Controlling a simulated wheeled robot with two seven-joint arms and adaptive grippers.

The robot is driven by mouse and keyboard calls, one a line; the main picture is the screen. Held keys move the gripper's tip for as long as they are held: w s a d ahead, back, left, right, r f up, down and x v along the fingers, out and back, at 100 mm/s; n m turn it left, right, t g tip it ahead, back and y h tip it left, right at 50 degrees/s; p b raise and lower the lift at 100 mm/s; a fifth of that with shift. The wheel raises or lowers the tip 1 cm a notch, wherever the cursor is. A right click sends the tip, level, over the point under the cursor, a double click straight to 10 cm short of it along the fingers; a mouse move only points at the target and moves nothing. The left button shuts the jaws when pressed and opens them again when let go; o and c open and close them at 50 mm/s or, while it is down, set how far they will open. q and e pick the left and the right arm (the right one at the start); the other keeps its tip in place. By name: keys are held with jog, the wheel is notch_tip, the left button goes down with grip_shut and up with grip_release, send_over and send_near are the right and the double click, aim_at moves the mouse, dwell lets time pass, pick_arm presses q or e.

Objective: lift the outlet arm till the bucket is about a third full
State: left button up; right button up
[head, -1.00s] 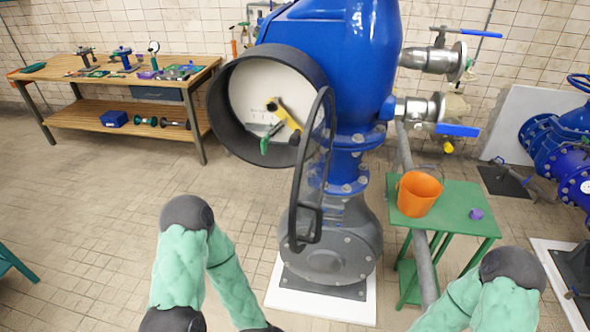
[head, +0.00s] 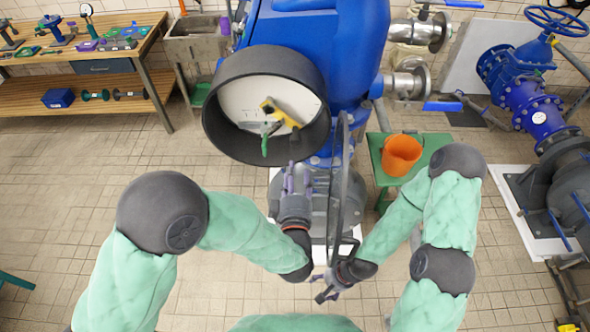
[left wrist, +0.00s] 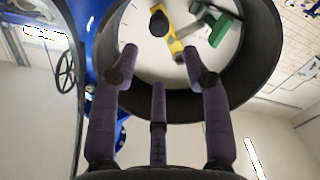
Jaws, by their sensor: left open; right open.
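The orange bucket (head: 401,155) stands upright on the small green table (head: 436,144), right of the blue machine. No water shows in it, though its bottom is not clear. Above it, a metal outlet (head: 408,82) carries a blue lever (head: 442,105) pointing right; I cannot tell whether this lever is the outlet arm. My left gripper (head: 290,178) is open and empty, just below the round dial housing (head: 218,125). In the left wrist view its spread fingers (left wrist: 160,58) point at the dial. My right gripper (head: 326,288) is open and empty, low beside the open cover.
The dial's open cover (head: 344,190) hangs edge-on between my grippers and the table. A yellow lever (head: 280,112) and a green-handled part (head: 264,144) sit inside the housing. A wooden workbench (head: 140,52) is at the left, and blue piping (head: 530,100) at the right.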

aim_at(295, 145)
pick_arm(q)
jog(key=w, duration=0.6)
jog(key=shift+w, duration=0.2)
jog(key=w+b, duration=0.2)
jog(key=w, duration=0.3)
jog(key=shift+f, duration=0.1)
jog(key=shift+w+b, duration=0.55)
jog(key=shift+w, duration=0.2)
jog(key=shift+c, duration=0.3)
grip_shut()
jog(key=shift+d+r, duration=0.1)
jog(key=shift+r, duration=0.1)
